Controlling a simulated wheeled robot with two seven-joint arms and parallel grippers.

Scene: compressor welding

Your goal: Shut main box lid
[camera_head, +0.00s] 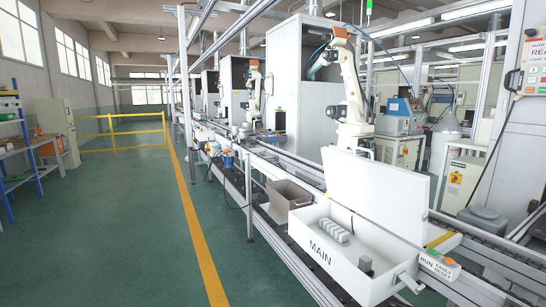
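The white main box (311,245), marked MAIN on its front, stands at the lower right on the line's frame. Its lid (376,190) is open and stands up along the back edge, tilted slightly back. Inside the box are a row of several pale blocks (336,231) and a small grey block (365,263). A small latch or bracket (405,278) sits at the box's right end. Neither of my grippers shows in the head view.
A grey open bin (288,198) stands left of the box. A panel marked RUN, FAULT, RESET (438,264) is close at the right. A white industrial arm (352,90) stands behind the conveyor rails. The green floor at left is clear.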

